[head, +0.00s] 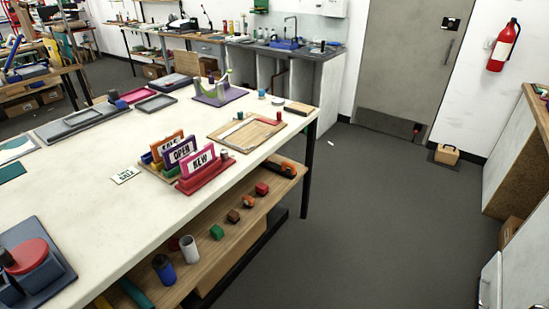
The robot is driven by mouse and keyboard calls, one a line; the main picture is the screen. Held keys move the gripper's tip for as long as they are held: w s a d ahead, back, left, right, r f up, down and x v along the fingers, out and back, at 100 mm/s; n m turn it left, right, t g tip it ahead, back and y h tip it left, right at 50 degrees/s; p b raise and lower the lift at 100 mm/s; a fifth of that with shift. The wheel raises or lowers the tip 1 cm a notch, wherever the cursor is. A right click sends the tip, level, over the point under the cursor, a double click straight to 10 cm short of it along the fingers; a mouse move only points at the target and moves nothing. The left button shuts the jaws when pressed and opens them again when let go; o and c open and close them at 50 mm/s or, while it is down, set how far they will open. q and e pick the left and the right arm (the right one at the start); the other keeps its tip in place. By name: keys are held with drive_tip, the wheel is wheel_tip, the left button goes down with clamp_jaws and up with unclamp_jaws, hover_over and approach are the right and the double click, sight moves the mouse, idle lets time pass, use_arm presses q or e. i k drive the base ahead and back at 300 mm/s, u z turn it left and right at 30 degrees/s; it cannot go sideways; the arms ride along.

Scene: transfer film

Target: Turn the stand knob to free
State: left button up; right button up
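A row of sign stands sits on the white workbench (110,215). A red stand (208,176) holds a pink sign reading NEW (201,160), with a small grey knob-like piece (224,154) at its right end. Just behind it are a purple OPEN sign (180,151) and an orange sign (167,143), partly hidden. A purple stand (220,97) with a curved green piece stands farther back. I cannot tell which stand's knob the task names, or how any knob is set. Neither of my grippers is in view.
A wooden board (247,133) lies near the bench's right edge. A grey device with a red disc (30,255) stands at the near left. A lower shelf (215,225) holds several small blocks and cylinders. The grey floor (385,210) to the right is mostly clear.

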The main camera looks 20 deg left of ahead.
sight(224, 154)
drive_tip(key=z, duration=0.35)
drive_tip(key=i, duration=1.55)
drive_tip(key=u, duration=0.7)
